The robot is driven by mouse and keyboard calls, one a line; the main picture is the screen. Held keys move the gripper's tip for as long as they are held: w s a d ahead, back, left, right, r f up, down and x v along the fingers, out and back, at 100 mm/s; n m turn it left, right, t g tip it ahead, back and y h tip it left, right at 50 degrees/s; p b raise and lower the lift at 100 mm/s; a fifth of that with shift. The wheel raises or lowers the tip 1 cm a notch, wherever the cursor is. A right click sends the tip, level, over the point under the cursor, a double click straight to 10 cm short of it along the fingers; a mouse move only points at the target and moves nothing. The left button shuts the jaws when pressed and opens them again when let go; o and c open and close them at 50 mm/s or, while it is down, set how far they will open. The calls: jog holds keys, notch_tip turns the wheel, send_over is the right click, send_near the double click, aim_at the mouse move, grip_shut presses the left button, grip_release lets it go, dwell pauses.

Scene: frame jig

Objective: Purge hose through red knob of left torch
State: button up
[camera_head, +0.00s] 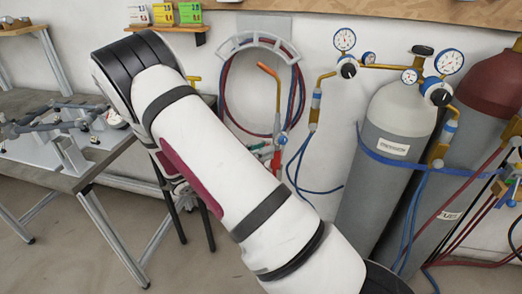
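A torch (277,108) hangs on the wall below the curved hose hanger, with a copper-coloured bent tip at its top. A small red part (277,160), which looks like its red knob, shows low on it, with a blue knob (282,138) just above. A red hose (226,95) and a blue hose loop around the torch from the hanger. My arm crosses the middle of the view, left of and below the torch. My gripper is not in view. I cannot tell if anything touches the red knob.
Grey cylinders (387,150) with gauges (345,40) stand at right, strapped and with hoses trailing to the floor. A metal table (100,160) with a frame jig stands at left. Coloured boxes sit on a shelf (165,28). Floor at lower left is clear.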

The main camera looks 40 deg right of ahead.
grip_shut()
jog(key=shift+n, duration=0.3)
jog(key=n+p, duration=0.2)
jog(key=n, duration=1.1)
jog(key=shift+w+f+p, duration=0.1)
jog(key=shift+p, duration=0.3)
jog(key=shift+n, duration=0.3)
jog(key=o, duration=0.6)
grip_release()
